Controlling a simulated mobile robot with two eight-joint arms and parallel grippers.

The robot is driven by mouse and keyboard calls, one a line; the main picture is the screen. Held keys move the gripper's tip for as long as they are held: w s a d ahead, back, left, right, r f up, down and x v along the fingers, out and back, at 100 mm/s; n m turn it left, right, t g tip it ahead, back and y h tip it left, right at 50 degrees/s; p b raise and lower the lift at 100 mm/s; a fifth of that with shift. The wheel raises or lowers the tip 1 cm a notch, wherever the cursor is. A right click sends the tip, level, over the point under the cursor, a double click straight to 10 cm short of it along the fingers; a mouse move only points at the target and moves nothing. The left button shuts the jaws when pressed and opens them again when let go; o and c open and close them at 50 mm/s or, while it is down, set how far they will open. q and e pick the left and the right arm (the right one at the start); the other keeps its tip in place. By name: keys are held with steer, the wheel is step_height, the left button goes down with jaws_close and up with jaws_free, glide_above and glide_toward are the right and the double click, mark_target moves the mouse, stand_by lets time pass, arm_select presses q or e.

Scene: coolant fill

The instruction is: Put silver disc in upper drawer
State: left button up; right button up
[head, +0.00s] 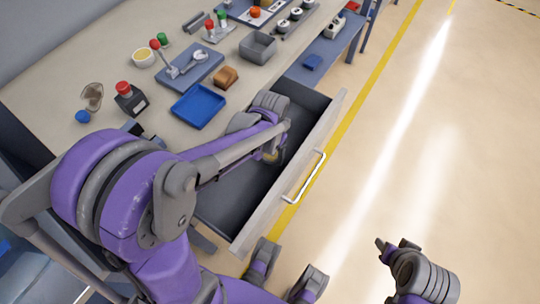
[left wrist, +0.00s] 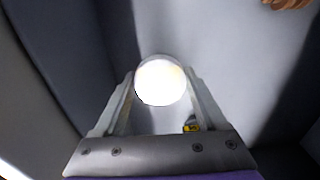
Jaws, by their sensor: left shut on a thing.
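The upper drawer (head: 326,125) is pulled out, with a dark inside and a pale handle on its front. My left gripper (head: 272,155) reaches down into the drawer in the head view. In the left wrist view it is shut on the silver disc (left wrist: 161,82), which shines almost white between the fingertips, above the drawer's grey inside. In the head view the disc is mostly hidden by the arm. My right gripper (head: 383,248) is at the lower right, over the floor and away from the drawer; its jaws do not show clearly.
A small yellow and black thing (left wrist: 192,124) shows beyond the left fingers. An orange-brown thing (left wrist: 286,4) is at the wrist view's top right. The worktop holds a blue tray (head: 198,106), a brown block (head: 225,77) and a grey bin (head: 258,47). The floor at right is clear.

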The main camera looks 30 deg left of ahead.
mark_target(271, 153)
arm_select(q)
steer(key=shift+f, duration=1.25)
steer(key=shift+f+b, duration=0.2)
steer(key=shift+b, duration=0.15)
steer(key=o, duration=1)
steer(key=shift+r, duration=0.25)
step_height(271, 153, up, 12)
steer(key=p, duration=0.2)
steer(key=shift+p, duration=0.4)
